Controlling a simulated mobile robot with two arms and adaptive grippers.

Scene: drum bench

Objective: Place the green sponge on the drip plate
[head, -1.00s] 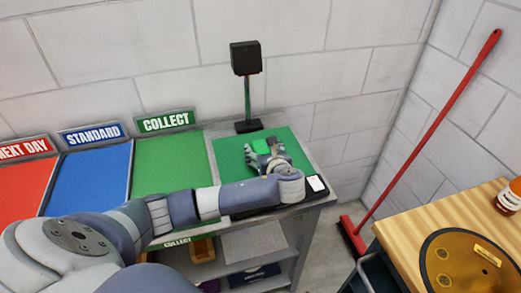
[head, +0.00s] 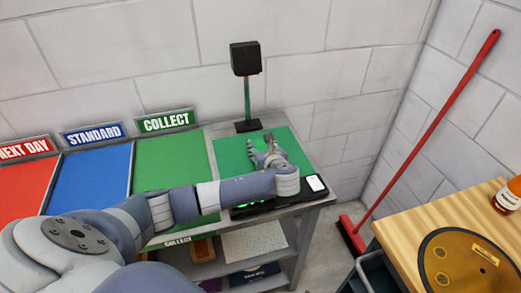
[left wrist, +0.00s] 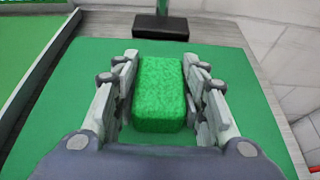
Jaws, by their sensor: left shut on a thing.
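The green sponge (left wrist: 159,95) is a bright green rounded block, upright in the left wrist view between the two fingers of my left gripper (left wrist: 160,72). The gripper is shut on it, above the green mat; I cannot tell whether the sponge touches the mat. In the head view my left gripper (head: 262,152) is over the mat at the bench's right end, and the sponge is mostly hidden there. A round ochre plate with a dark rim (head: 465,262), perhaps the drip plate, is on the wooden top at lower right. My right gripper is not in view.
The green mat (head: 232,158) lies on a grey bench, with a black stand (head: 247,126) behind it. Red, blue and green panels (head: 168,165) lie to the left. A red broom (head: 425,140) leans in the corner. An orange bottle (head: 508,197) stands on the wooden top (head: 405,235).

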